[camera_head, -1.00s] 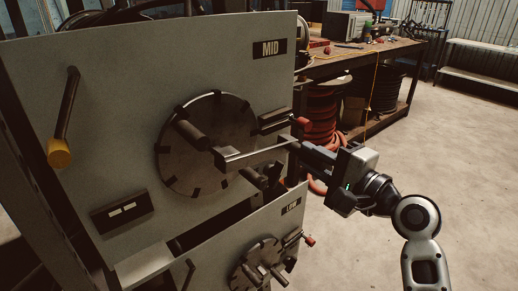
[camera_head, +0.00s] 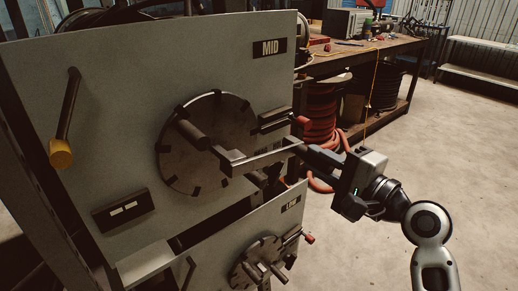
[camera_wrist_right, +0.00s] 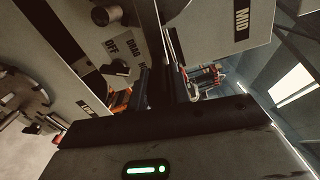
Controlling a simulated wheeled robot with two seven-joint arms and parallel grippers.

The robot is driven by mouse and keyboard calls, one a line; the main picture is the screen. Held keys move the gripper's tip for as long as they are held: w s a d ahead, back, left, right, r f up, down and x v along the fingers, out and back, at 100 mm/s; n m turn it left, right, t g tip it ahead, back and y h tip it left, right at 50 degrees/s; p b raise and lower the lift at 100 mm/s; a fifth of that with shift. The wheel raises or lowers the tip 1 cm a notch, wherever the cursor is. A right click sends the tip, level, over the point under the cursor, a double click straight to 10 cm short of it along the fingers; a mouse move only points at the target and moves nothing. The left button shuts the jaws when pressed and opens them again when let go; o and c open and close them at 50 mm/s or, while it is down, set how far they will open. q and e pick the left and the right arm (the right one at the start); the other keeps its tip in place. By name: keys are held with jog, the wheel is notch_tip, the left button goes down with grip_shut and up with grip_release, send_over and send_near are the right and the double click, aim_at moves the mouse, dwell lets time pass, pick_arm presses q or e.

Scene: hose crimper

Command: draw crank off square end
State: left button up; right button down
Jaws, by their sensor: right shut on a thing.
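The crank (camera_head: 265,158) is a pale metal bar with a block-shaped hub (camera_head: 233,163) at its left end. The hub is in front of the round notched disc (camera_head: 225,118) on the MID panel. A dark round shaft (camera_head: 190,134) sticks out of the disc towards the hub, with a short narrower piece (camera_head: 216,150) between them. I cannot tell whether the square end is still inside the hub. My right gripper (camera_head: 309,150) is shut on the crank at its right end. In the right wrist view the bar (camera_wrist_right: 176,52) runs up from between the dark fingers.
The MID panel (camera_head: 95,110) carries a yellow-ended lever (camera_head: 67,120) at left. A lower panel (camera_head: 215,258) with a smaller disc (camera_head: 262,262) juts out below. A workbench (camera_head: 355,62) with red hose coils (camera_head: 320,120) stands behind. The floor at right is clear.

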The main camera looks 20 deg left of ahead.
aim_at(331, 169)
jog(key=shift+s+d+r, duration=0.1)
jog(key=shift+s+d, duration=0.1)
jog(key=shift+d, duration=0.05)
jog(key=shift+p+v, duration=0.4)
jog(key=shift+v, duration=0.7)
jog(key=shift+s+d, duration=0.1)
jog(key=shift+d, duration=0.05)
